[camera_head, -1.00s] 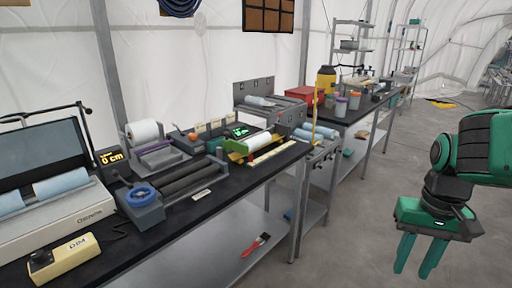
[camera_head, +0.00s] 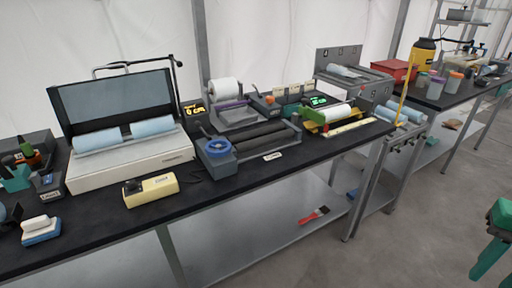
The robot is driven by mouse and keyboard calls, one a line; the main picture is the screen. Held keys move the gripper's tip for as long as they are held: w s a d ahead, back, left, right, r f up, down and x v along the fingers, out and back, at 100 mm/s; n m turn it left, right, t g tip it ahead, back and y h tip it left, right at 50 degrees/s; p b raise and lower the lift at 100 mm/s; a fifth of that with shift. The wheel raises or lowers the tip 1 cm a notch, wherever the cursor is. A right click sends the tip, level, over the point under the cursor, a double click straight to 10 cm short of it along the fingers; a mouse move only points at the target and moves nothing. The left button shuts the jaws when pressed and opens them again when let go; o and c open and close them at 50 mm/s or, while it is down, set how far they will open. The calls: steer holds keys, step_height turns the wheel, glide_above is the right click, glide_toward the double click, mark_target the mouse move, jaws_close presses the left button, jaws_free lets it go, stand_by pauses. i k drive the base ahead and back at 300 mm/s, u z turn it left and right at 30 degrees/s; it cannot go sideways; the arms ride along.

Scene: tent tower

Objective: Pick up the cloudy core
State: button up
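Two pale blue cores lie end to end in the white light box (camera_head: 130,170): a left core (camera_head: 98,140) and a right core (camera_head: 152,127). A whitish core (camera_head: 327,115) lies on a yellow and green cradle. Another pale core (camera_head: 345,71) lies on the grey rack at the back, and more pale blue cores (camera_head: 405,113) lie on the grey stand at the bench's right end. I cannot tell which one is cloudy. My green gripper (camera_head: 492,268) is cut off at the right edge, far from all the cores. Its fingers look apart and empty.
The black bench (camera_head: 100,215) also holds a roller device (camera_head: 245,148) with a blue wheel, a cream box (camera_head: 151,190) and a white-and-blue block (camera_head: 40,229). A red brush (camera_head: 314,215) lies on the lower shelf. The grey floor (camera_head: 420,220) at right is clear.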

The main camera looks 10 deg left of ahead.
mark_target(332, 114)
steer(key=u, duration=0.1)
steer(key=k, duration=0.4)
steer(key=z, duration=0.85)
steer(key=i, duration=1.25)
steer(key=u, duration=0.25)
steer(key=i, duration=0.9)
steer(key=u, duration=0.95)
steer(key=i, duration=0.25)
steer(key=u, duration=0.15)
